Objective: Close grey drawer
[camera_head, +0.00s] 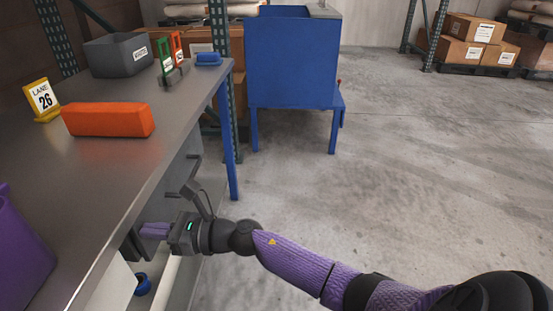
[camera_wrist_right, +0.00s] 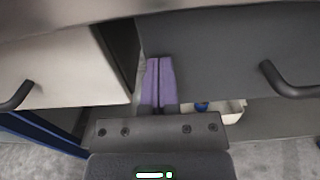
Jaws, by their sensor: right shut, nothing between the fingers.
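The grey drawer shows as a dark grey front (camera_wrist_right: 215,55) with a black bar handle (camera_wrist_right: 290,82) in the right wrist view. In the head view its handle (camera_head: 191,188) stands out from under the bench edge. How far the drawer is open I cannot tell. My right gripper (camera_head: 153,231) has its purple fingers shut and empty, pointing under the bench. In the right wrist view the fingers (camera_wrist_right: 158,75) are by the grey front's left edge, away from its handle; contact is unclear. My left gripper is out of view.
A light drawer front (camera_wrist_right: 60,70) with a black handle is left of the fingers. On the bench (camera_head: 110,180) are an orange block (camera_head: 108,120), a grey bin (camera_head: 118,54) and a lane sign (camera_head: 43,99). A blue cabinet (camera_head: 290,62) stands beyond; the floor at right is clear.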

